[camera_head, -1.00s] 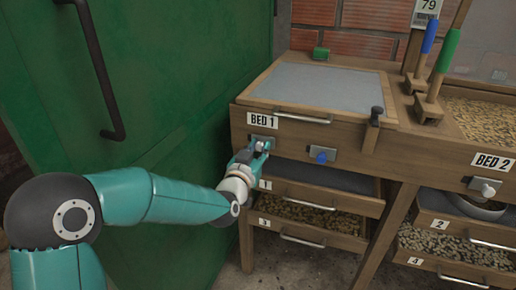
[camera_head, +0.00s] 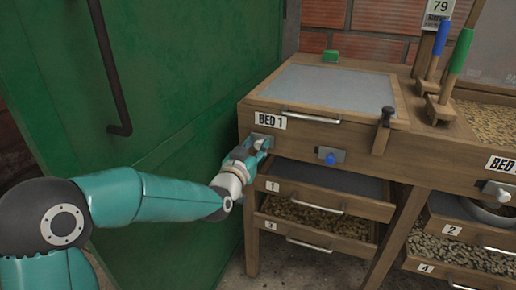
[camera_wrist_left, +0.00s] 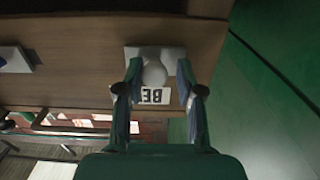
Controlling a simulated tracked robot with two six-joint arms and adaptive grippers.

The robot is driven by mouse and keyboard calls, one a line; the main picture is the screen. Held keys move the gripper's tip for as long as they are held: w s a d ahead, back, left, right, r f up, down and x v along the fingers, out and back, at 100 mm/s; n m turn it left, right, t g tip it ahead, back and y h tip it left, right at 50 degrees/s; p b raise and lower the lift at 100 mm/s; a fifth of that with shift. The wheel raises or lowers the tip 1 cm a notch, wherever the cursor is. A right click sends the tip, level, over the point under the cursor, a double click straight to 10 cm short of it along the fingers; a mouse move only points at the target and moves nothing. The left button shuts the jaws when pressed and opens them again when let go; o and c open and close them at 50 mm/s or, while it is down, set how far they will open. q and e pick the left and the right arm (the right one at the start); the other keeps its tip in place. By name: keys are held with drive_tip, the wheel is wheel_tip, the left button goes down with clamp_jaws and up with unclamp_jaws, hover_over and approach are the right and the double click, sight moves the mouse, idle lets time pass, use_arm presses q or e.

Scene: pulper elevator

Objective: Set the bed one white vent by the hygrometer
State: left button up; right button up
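The bed one white vent knob, on a grey plate below the BED 1 label (camera_head: 270,121), is mostly covered by my left gripper (camera_head: 257,147) in the head view. In the left wrist view the pale round knob (camera_wrist_left: 154,72) sits between the two fingertips of my left gripper (camera_wrist_left: 158,68), with a visible gap to the right finger. The fingers look open around it. The hygrometer display (camera_head: 438,9) at the top right reads 79, with a BED line below it, partly cut off. My right gripper is not in view.
A blue vent knob (camera_head: 329,159) sits right of the white one. Drawers (camera_head: 318,221) hang below. A large green door or panel (camera_head: 185,100) stands close on the left. Blue- and green-handled tools (camera_head: 462,50) stand at the right.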

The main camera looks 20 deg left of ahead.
use_arm(q)
drive_tip(key=shift+o, duration=0.8)
drive_tip(key=shift+a, duration=0.1)
drive_tip(key=shift+s, duration=0.15)
drive_tip(key=s, duration=1.1)
drive_tip(key=shift+s, duration=0.4)
drive_tip(key=shift+a, duration=0.1)
